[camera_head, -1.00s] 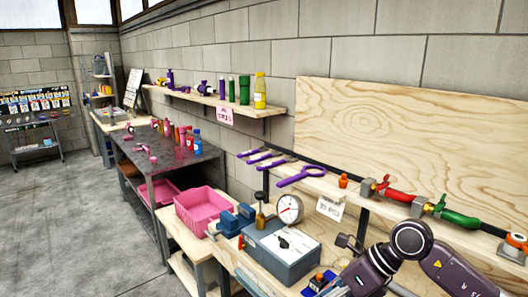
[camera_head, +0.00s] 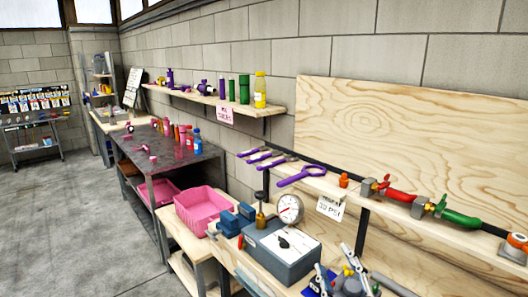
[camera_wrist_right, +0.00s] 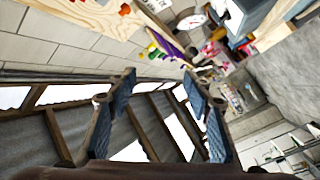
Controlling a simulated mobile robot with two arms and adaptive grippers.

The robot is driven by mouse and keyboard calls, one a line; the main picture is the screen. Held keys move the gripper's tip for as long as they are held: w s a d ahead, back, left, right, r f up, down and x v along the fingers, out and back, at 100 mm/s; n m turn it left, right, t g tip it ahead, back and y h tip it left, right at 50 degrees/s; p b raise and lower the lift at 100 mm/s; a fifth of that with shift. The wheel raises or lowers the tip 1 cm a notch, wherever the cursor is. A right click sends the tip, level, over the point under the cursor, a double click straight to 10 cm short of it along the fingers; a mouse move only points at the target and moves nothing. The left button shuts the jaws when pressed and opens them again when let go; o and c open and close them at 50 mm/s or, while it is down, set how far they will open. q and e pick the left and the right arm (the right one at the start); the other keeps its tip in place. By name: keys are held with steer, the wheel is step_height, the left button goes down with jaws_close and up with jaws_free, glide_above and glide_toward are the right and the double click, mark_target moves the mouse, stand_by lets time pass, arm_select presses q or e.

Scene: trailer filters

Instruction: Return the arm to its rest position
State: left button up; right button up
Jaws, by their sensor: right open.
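My right gripper (camera_head: 347,272) shows at the bottom edge of the head view, in front of the grey box with a dial. Its two fingers are spread and point up. In the right wrist view the right gripper (camera_wrist_right: 158,82) is open, with two blue-padded fingers wide apart and nothing between them. Beyond the fingers the wrist view shows roof beams, the block wall and, at the top, the bench side, tilted. My left gripper is in neither view.
The grey box (camera_head: 284,255) and round gauge (camera_head: 290,208) stand on the wooden bench, with a pink bin (camera_head: 200,210) to the left. A shelf holds a red-handled valve (camera_head: 395,193) and a green-handled valve (camera_head: 458,219). The floor (camera_head: 60,220) at left is clear.

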steer(key=s+d+f+m+g+h, duration=0.1)
steer(key=s+d+f+m+g, duration=0.15)
steer(key=f, duration=0.35)
steer(key=s+d+f+m+g+h, duration=0.2)
steer(key=s+f, duration=0.1)
steer(key=f, duration=0.2)
steer(key=s+f+m+g, duration=0.2)
steer(key=s+f+g, duration=0.3)
steer(key=s+f, duration=0.55)
steer(key=s+f+m+g, duration=0.2)
steer(key=s+f+g, duration=0.45)
steer(key=s, duration=0.65)
step_height(320, 180, down, 27)
steer(key=s, duration=0.3)
steer(key=s+d+f+g, duration=0.1)
steer(key=s+d+f, duration=0.2)
steer(key=s+f, duration=1.2)
steer(key=shift+s+g+y, duration=0.3)
steer(key=shift+s+g, duration=0.1)
steer(key=shift+s, duration=0.3)
steer(key=shift+d, duration=0.1)
steer(key=shift+c, duration=0.4)
